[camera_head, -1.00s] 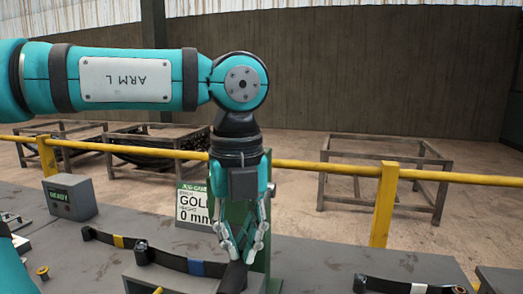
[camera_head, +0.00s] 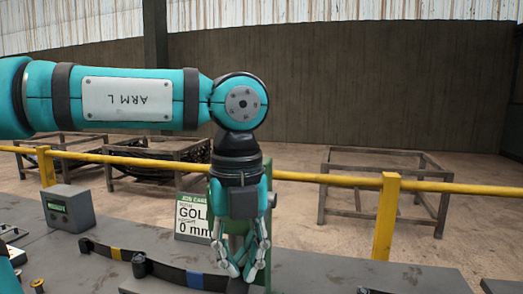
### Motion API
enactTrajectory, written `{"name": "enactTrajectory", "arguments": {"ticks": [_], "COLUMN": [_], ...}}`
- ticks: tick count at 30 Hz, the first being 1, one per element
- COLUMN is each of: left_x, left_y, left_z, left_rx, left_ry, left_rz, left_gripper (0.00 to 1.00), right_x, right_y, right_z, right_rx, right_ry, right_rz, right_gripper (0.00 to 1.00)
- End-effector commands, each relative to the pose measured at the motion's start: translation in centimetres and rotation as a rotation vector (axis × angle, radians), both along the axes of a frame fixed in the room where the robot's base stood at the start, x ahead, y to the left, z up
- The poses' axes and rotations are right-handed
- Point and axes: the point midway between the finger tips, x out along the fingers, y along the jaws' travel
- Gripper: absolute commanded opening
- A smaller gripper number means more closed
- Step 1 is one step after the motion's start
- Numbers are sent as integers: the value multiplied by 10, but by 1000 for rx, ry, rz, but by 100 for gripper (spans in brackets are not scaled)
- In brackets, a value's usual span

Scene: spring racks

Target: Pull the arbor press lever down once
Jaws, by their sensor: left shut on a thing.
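A green upright (camera_head: 267,230), apparently part of the press, stands directly behind the gripper. The lower part of the press is cut off by the bottom edge. My right gripper does not show.
A dark strip with yellow and blue bands (camera_head: 170,271) runs on the bench (camera_head: 340,272) toward the gripper. A display box (camera_head: 68,208) stands left. A yellow rail (camera_head: 330,180) runs behind, with metal racks (camera_head: 383,185) beyond.

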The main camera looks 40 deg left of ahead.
Motion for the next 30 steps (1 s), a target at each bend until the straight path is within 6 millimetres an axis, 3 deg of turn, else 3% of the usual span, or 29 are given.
{"name": "enactTrajectory", "arguments": {"ticks": [30], "left_x": [-2], "left_y": [0], "left_z": [-27], "left_rx": [-1], "left_ry": [14], "left_rz": [-1], "left_gripper": [0], "right_x": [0], "right_y": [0], "right_z": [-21], "right_rx": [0], "right_ry": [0], "right_rz": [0], "right_gripper": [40]}}
